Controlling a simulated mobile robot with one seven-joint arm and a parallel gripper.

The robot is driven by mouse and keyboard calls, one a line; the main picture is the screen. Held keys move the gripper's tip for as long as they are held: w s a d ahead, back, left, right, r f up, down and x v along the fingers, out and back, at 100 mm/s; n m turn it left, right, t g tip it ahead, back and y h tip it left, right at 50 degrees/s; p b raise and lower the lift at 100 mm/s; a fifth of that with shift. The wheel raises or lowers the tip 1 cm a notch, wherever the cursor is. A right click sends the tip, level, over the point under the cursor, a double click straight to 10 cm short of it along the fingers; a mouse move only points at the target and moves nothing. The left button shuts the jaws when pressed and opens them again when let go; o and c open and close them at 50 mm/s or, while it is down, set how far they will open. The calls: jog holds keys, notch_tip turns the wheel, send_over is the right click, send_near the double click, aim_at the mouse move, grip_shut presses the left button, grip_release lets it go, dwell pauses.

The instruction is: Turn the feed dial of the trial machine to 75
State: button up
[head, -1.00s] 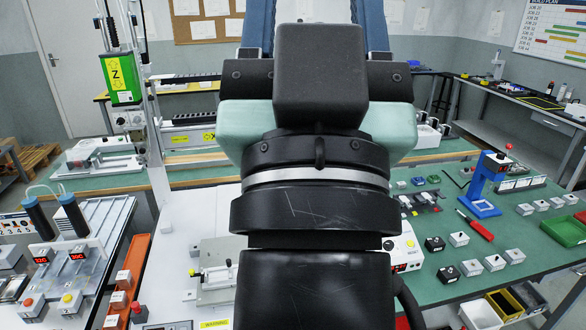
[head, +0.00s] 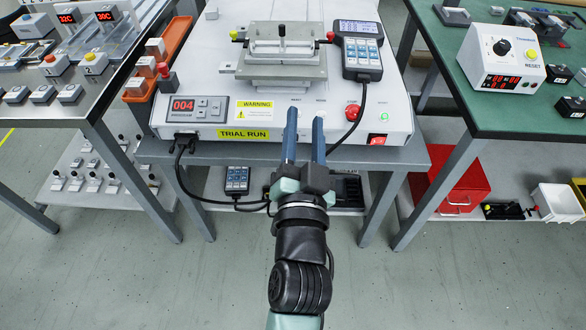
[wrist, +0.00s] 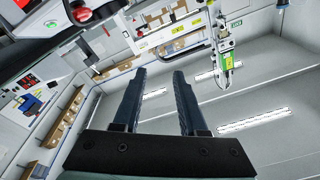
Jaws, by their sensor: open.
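The trial machine (head: 250,155) is a white box labelled "TRIAL RUN" on a grey-legged stand in the head view. Its front carries a red display (head: 183,105) reading 004, a yellow warning label (head: 255,111), a red push button (head: 352,112) and a red switch (head: 377,140). I cannot make out a feed dial on it. My gripper (head: 305,118) points at the machine, its two blue fingers parallel and apart, empty, overlapping the front edge in the picture. In the wrist view the open fingers (wrist: 158,90) have nothing between them.
A pendant (head: 361,50) with a cable stands at the machine's right. A second handset (head: 237,180) is on the shelf below. Right, a green bench (head: 490,118) holds a white box with a black knob (head: 502,47). An orange tray (head: 160,60) is at left. The floor in front is clear.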

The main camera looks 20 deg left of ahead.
notch_tip(320, 180, down, 17)
jog(key=s+a+m+g+b, duration=0.2)
jog(key=s+b, duration=0.1)
jog(key=b, duration=0.2)
jog(key=p+x, duration=0.4)
jog(key=x, duration=0.9)
jog(key=shift+d+r+p, duration=0.3)
jog(key=shift+r+p, duration=0.05)
grip_shut()
